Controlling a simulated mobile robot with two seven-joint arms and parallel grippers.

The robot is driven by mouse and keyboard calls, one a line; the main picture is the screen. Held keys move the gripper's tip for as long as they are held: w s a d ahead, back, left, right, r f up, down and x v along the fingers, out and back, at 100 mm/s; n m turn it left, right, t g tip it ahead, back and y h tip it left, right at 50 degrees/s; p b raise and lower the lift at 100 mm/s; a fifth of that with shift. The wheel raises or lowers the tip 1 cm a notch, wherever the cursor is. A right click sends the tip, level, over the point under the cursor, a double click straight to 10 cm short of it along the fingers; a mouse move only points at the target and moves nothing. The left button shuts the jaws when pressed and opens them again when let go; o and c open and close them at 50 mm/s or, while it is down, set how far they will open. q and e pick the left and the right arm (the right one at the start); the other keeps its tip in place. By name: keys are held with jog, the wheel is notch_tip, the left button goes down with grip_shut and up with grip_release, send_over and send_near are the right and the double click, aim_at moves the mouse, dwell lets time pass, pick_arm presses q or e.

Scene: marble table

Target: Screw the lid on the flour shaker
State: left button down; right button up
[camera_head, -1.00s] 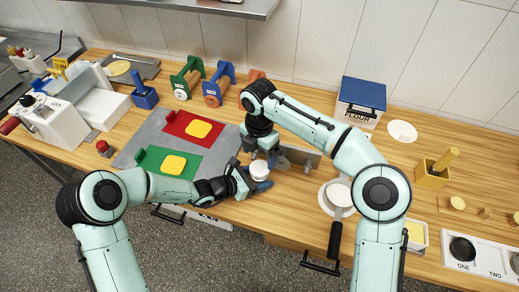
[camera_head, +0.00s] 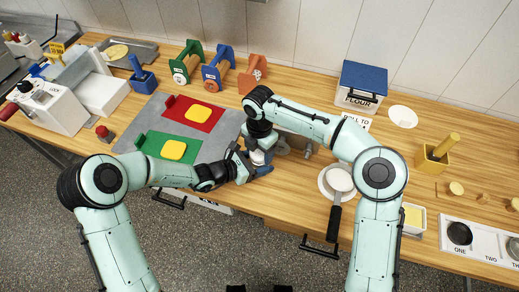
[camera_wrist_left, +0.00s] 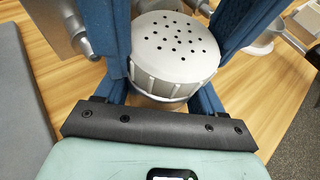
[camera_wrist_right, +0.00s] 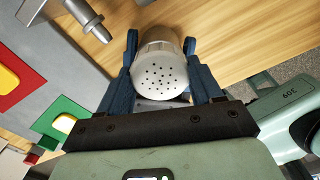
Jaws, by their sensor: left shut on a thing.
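The flour shaker (camera_head: 257,157) is at the table's front edge, mostly covered by my grippers in the head view. Its grey perforated lid (camera_wrist_left: 172,48) sits on top of the body, with a ribbed metal band below. My left gripper (camera_head: 258,168) is shut on the shaker, with blue fingers on both sides of it. My right gripper (camera_head: 262,148) is at the shaker from above. In the right wrist view the perforated lid (camera_wrist_right: 159,77) lies between its blue fingers (camera_wrist_right: 160,62); I cannot tell whether they press on it.
A grey mat (camera_head: 228,130) with red and green boards lies left of the grippers. A metal fixture (camera_wrist_right: 75,15) stands close behind the shaker. A pan (camera_head: 338,180) and the blue-lidded flour box (camera_head: 362,85) are to the right.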

jog(key=m, duration=0.6)
jog(key=shift+m, duration=0.3)
jog(key=m, duration=0.6)
jog(key=shift+m, duration=0.3)
jog(key=o, duration=1.2)
jog(key=shift+s+a, duration=0.1)
jog(key=shift+r, duration=2.3)
